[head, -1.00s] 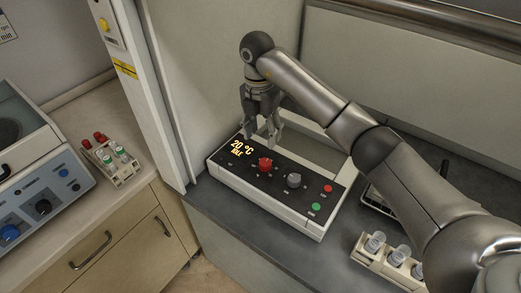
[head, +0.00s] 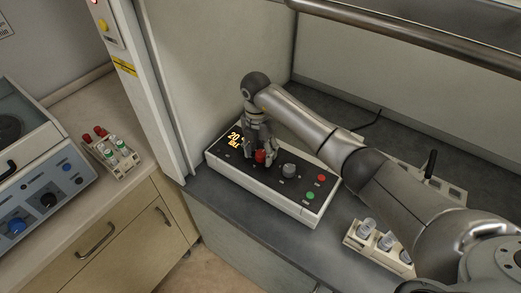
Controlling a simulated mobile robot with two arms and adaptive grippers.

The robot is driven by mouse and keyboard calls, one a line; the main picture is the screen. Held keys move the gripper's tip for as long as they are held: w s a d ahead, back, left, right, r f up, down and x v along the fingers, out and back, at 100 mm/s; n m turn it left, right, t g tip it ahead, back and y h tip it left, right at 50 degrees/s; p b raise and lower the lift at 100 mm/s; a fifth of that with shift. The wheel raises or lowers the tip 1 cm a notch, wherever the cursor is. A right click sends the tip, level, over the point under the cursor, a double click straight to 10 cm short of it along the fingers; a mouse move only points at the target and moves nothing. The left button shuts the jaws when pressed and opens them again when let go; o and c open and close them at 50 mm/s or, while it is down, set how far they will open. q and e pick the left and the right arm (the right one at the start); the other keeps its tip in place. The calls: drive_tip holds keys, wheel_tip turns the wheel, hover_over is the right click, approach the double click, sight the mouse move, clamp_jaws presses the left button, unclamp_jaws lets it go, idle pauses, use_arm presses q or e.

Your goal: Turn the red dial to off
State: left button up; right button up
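The red dial (head: 260,157) sits on the black top panel of a white-sided device (head: 306,211) on the dark bench. My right gripper (head: 260,158) points down at the dial, with its fingers on either side of it. I cannot tell whether the fingers touch the dial. The dial's upper part and its markings are partly hidden by the gripper. An orange display (head: 234,138) reads "20" at its visible part; the gripper covers the rest. My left gripper is not in view.
On the same panel are a grey knob (head: 289,170), a red button (head: 321,178) and a green button (head: 310,196). A vial rack (head: 352,239) stands to the right of the device. A white post (head: 160,110) stands at the left.

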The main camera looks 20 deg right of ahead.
drive_tip(key=c, duration=0.9)
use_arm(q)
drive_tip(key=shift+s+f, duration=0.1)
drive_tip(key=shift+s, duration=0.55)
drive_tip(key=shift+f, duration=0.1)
